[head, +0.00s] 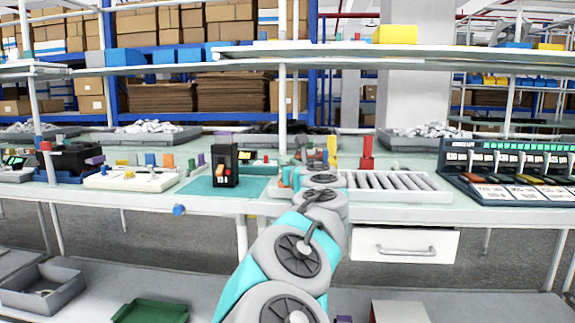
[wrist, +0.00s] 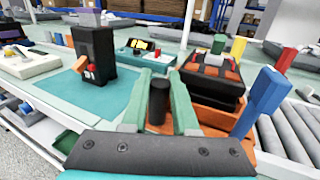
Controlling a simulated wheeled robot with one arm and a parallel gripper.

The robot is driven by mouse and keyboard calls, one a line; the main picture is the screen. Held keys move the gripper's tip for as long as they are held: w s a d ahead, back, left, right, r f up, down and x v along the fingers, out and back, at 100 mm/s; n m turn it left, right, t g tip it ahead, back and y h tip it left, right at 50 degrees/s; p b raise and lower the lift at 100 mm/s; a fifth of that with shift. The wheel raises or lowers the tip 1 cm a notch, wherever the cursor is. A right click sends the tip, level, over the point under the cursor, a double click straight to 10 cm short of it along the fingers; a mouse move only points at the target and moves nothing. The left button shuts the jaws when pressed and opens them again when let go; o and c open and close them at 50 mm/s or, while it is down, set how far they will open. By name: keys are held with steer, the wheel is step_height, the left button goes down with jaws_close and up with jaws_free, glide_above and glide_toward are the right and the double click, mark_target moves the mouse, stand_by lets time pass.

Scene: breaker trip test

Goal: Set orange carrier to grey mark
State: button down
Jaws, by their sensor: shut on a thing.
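In the wrist view my gripper (wrist: 160,80) is shut on an upright black knob (wrist: 157,103), with one pale green finger on each side. An orange part (wrist: 243,143), which looks like the carrier, shows low at the right beside my gripper; how it joins the knob is hidden. A blue upright post (wrist: 262,100) stands at its right. A yellow post (wrist: 238,48) and a red post (wrist: 286,60) stand farther back. I cannot pick out the grey mark. In the head view my arm covers the gripper and most of the carrier.
A black breaker-like box (wrist: 95,58) with a red button stands on a teal mat (wrist: 120,98) at left. An orange-and-black unit (wrist: 210,75) stands just beyond my gripper. Grey rollers (wrist: 290,135) lie at right. A dark panel with several slots (head: 510,170) is farther right.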

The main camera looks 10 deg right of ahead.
steer(key=s+d, duration=0.3)
steer(key=d, duration=0.6)
steer(key=s+d, duration=0.3)
steer(key=d, duration=0.6)
steer(key=s+d, duration=0.2)
steer(key=d, duration=0.7)
steer(key=shift+s, duration=0.4)
steer(key=c, duration=1)
jaws_free()
steer(key=shift+d, duration=0.1)
steer(key=shift+o, duration=0.2)
steer(key=shift+s, duration=0.1)
steer(key=s, duration=0.7)
steer(key=shift+s+d+b, duration=0.25)
steer(key=shift+s+b, duration=0.05)
steer(key=shift+s, duration=0.05)
steer(key=shift+w+r, duration=0.1)
